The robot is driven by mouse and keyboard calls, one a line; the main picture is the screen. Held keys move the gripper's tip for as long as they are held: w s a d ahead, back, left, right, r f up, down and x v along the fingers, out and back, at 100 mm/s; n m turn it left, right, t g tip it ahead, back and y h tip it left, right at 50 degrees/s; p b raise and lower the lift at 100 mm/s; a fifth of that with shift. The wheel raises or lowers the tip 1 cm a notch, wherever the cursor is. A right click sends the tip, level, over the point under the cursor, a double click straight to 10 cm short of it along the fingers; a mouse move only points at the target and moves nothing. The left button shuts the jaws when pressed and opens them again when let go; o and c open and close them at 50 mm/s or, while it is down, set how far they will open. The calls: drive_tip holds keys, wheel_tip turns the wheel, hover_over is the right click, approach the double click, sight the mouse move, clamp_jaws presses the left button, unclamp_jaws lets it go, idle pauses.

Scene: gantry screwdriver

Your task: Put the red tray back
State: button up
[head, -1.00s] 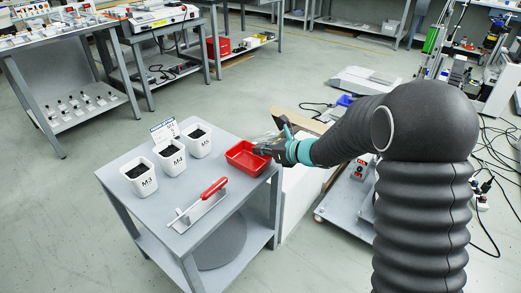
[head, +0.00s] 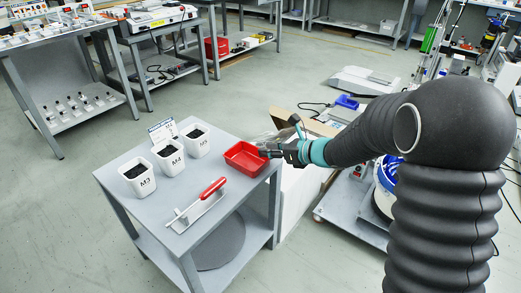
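The red tray (head: 244,165) is a small open box. It rests flat on the top of the grey table (head: 225,196), at the far right corner. My gripper (head: 264,151) is at the tray's right end, its fingertips close to the rim. The fingers are small and dark here, so I cannot tell if they touch the rim or how far apart they are. The tray's inside looks empty.
White pots M3 (head: 139,184), M4 (head: 170,165) and M5 (head: 196,147) with dark fill stand left of the tray. A cardboard box (head: 296,121) stands behind the table.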

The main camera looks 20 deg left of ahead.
drive_tip(key=v, duration=0.7)
drive_tip(key=shift+d, duration=0.3)
drive_tip(key=w+d+r+m+t+h, duration=0.3)
drive_tip(key=d+r+m+t+h, duration=0.25)
drive_tip(key=d+r+m, duration=0.5)
drive_tip(key=s+d+r+m+t+h, duration=0.1)
drive_tip(key=s+d+m+h, duration=0.15)
drive_tip(key=d+m, duration=0.35)
drive_tip(key=s+d+r+m+t+h, duration=0.1)
drive_tip(key=s+d+m+t+h, duration=0.15)
drive_tip(key=m, duration=0.65)
drive_tip(key=s+d+f+m+g+h, duration=0.1)
drive_tip(key=s+d+m+g+h, duration=0.3)
drive_tip(key=s+d+m, duration=0.55)
drive_tip(key=s+a+f+m+g+y, duration=0.1)
drive_tip(key=s+a+f+m+g, duration=0.1)
drive_tip(key=s+m, duration=0.5)
drive_tip(key=s+a+f+m+g+y, duration=0.1)
drive_tip(key=s+a+f+m+g, duration=0.1)
drive_tip(key=s+m, duration=0.5)
drive_tip(key=s, duration=0.3)
drive_tip(key=shift+a+f, duration=0.25)
drive_tip(key=shift+f, duration=0.15)
drive_tip(key=shift+c, duration=0.2)
